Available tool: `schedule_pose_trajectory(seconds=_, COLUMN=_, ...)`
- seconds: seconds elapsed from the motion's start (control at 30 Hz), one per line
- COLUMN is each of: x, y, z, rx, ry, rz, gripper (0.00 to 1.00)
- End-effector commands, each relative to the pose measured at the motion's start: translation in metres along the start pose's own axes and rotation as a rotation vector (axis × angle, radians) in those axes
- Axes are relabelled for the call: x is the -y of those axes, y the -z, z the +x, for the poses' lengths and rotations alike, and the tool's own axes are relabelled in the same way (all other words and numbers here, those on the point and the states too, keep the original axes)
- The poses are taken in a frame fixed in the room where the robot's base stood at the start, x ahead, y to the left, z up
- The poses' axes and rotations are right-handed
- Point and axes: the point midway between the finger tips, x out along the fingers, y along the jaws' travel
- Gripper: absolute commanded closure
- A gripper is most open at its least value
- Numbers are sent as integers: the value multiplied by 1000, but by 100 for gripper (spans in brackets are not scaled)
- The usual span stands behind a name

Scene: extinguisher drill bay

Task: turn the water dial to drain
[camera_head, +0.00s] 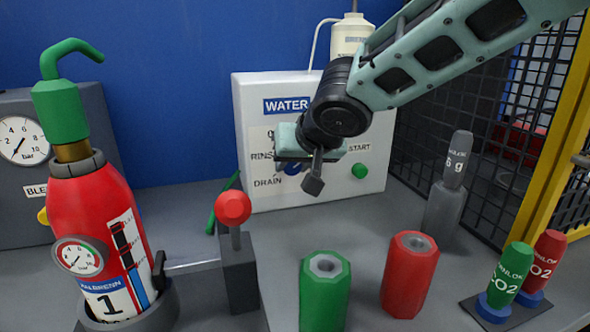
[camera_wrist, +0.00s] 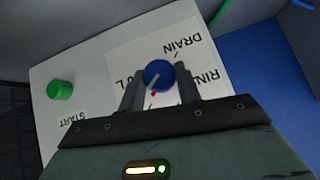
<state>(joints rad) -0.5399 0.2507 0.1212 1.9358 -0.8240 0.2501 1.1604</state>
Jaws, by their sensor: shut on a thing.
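The blue water dial (camera_wrist: 159,73) sits on the white label of the water panel (camera_wrist: 75,55). In the wrist view my gripper (camera_wrist: 159,82) has its two grey fingers on either side of the dial, shut on it. A pale line on the dial slants from lower left to upper right, with a red dot beside the dial. The DRAIN mark (camera_wrist: 183,43) is above the dial, upside down. In the head view the dial (camera_head: 292,168) is mostly hidden behind my gripper (camera_head: 297,162), and I cannot tell which mark it points to.
A green START button (camera_head: 360,170) is on the panel right of my gripper. A red-knobbed lever (camera_head: 233,208), a red extinguisher (camera_head: 95,230), a green cylinder (camera_head: 325,292) and a red cylinder (camera_head: 409,275) stand in front. A mesh fence (camera_head: 455,100) is at the right.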

Motion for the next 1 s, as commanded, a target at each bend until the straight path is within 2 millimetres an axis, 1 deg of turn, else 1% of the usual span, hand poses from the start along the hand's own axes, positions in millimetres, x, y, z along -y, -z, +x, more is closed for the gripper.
schedule_pose_trajectory(seconds=0.03, x=2, y=-4, z=4, rx=-5, ry=-26, rz=-32, gripper=89)
schedule_pose_trajectory(seconds=0.13, x=3, y=-5, z=5, rx=-5, ry=-94, rz=-98, gripper=89)
schedule_pose_trajectory(seconds=0.7, x=8, y=-4, z=5, rx=-4, ry=-478, rz=-479, gripper=89)
schedule_pose_trajectory(seconds=1.0, x=10, y=-4, z=5, rx=-5, ry=-643, rz=-643, gripper=89)
